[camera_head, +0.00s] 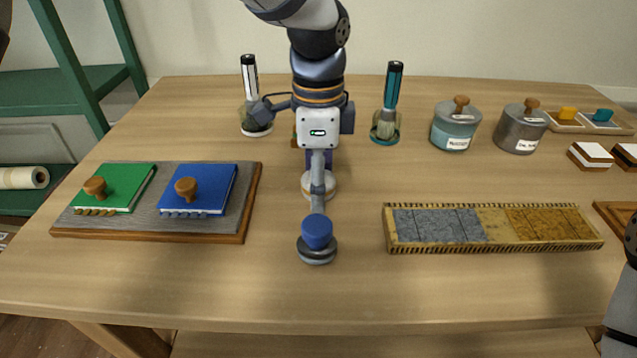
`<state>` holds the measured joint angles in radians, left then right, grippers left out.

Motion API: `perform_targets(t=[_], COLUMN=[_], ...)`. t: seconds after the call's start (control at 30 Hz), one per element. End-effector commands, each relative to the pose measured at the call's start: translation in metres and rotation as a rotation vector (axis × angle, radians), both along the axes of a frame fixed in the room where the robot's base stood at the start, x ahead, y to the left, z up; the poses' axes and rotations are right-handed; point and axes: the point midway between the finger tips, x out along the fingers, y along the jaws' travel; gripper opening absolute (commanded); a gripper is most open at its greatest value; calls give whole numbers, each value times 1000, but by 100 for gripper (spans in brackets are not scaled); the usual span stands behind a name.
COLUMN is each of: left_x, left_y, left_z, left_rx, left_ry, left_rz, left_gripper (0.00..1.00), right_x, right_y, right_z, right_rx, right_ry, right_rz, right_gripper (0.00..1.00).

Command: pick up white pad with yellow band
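My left gripper (318,205) hangs over the table's middle, well to the left of both blocks, just above or behind a blue knob on a grey round base (317,252). Its fingers show edge-on, so their opening is unclear. My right gripper is out of view.
A grey board (168,222) holds green and blue books with wooden knobs. A long textured strip (489,245) lies front right. Two lidded jars (456,130) and a tray of yellow and teal pieces (563,129) stand behind. Brushes (387,112) stand at the back.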

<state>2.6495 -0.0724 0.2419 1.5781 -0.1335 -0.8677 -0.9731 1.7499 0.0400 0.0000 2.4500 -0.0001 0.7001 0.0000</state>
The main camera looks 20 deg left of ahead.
Motion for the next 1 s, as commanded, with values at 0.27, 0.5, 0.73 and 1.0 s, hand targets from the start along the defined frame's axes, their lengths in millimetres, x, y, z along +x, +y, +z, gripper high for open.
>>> perform_targets(t=[0.27,0.5,0.73,1.0], left_x=[0,0,1,-52], left_y=[0,0,0,-25], left_z=[0,1,27,105], left_rx=[0,0,-2,1], left_ry=[0,1,-5,-17], left_rz=[0,0,1,-2], left_gripper=[24,24,24,24], right_x=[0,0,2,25], right_y=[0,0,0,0], right_z=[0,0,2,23], right_rx=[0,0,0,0], right_ry=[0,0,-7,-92], right_rz=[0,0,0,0], right_gripper=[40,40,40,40])
